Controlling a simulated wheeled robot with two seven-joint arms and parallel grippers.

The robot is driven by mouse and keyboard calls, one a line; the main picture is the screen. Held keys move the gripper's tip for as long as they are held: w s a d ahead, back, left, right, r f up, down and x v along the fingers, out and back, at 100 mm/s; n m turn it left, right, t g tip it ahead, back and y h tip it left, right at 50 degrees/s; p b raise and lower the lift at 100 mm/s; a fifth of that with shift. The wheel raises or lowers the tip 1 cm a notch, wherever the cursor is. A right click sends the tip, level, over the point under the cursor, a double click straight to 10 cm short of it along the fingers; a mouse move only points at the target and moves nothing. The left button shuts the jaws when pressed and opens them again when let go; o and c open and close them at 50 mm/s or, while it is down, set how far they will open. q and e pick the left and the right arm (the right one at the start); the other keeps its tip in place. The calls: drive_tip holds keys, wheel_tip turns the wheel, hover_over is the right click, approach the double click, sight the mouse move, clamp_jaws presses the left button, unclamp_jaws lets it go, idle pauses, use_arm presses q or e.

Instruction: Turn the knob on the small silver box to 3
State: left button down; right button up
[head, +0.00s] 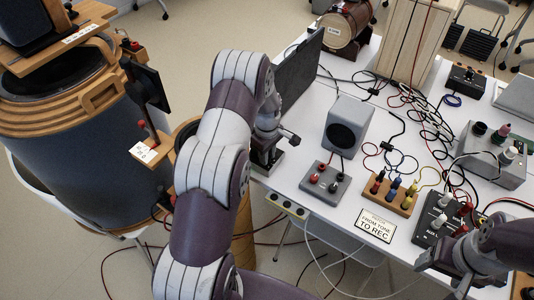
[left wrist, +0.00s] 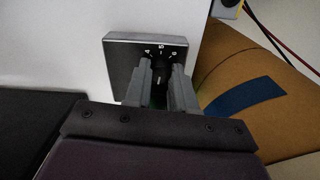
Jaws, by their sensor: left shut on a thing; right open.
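The small silver box (left wrist: 122,62) shows in the left wrist view as a dark grey square face on the white table. Its black knob (left wrist: 160,66) stands between the fingers of my left gripper (left wrist: 162,88), which is shut on it. A few white numerals show in an arc above the knob, too small to read surely. The knob's setting cannot be told. In the head view my left gripper (head: 268,158) points down at the table's left edge and hides most of the box. My right gripper (head: 443,270) is open at the lower right, by the table's front edge.
A grey speaker (head: 347,128), a grey box with red knobs (head: 325,184), a wooden block with coloured plugs (head: 389,193) and a label card (head: 376,226) are right of my left gripper. Cables (head: 425,125) cover the table's middle. A large dark drum (head: 75,140) stands left.

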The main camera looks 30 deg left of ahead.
use_arm(q)
drive_tip(key=shift+m, duration=2.7)
drive_tip(key=c, duration=0.9)
unclamp_jaws()
drive_tip(key=shift+c, duration=0.2)
drive_tip(key=shift+r, duration=0.1)
wheel_tip(320, 180, up, 13)
drive_tip(key=shift+f, duration=0.2)
